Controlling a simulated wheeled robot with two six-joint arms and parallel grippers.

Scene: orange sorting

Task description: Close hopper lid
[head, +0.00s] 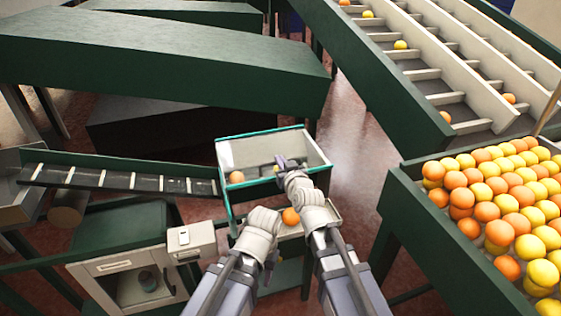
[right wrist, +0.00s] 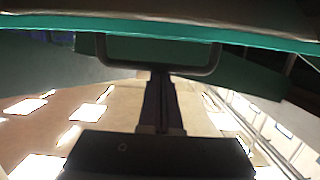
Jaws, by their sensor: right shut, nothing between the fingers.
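The hopper (head: 318,150) is a pale box with a teal rim in the middle of the head view, with an orange (head: 237,177) inside at its left. Its inside shows from above; I cannot tell the lid's position clearly. In the right wrist view a teal-edged panel (right wrist: 220,33) crosses the top, with a dark U-shaped handle (right wrist: 207,71) below its edge. My right gripper (head: 281,163) is shut and empty at the hopper's front; its fingers (right wrist: 161,80) are close to the handle, contact unclear. My left gripper (head: 268,268) is lower, in front of the hopper, jaws unclear.
Another orange (head: 290,216) lies on a pale tray below the hopper. A dark conveyor (head: 115,181) meets the hopper from the left. A crate (head: 398,190) full of oranges and yellow fruit stands at right. A white cabinet (head: 105,265) is at lower left.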

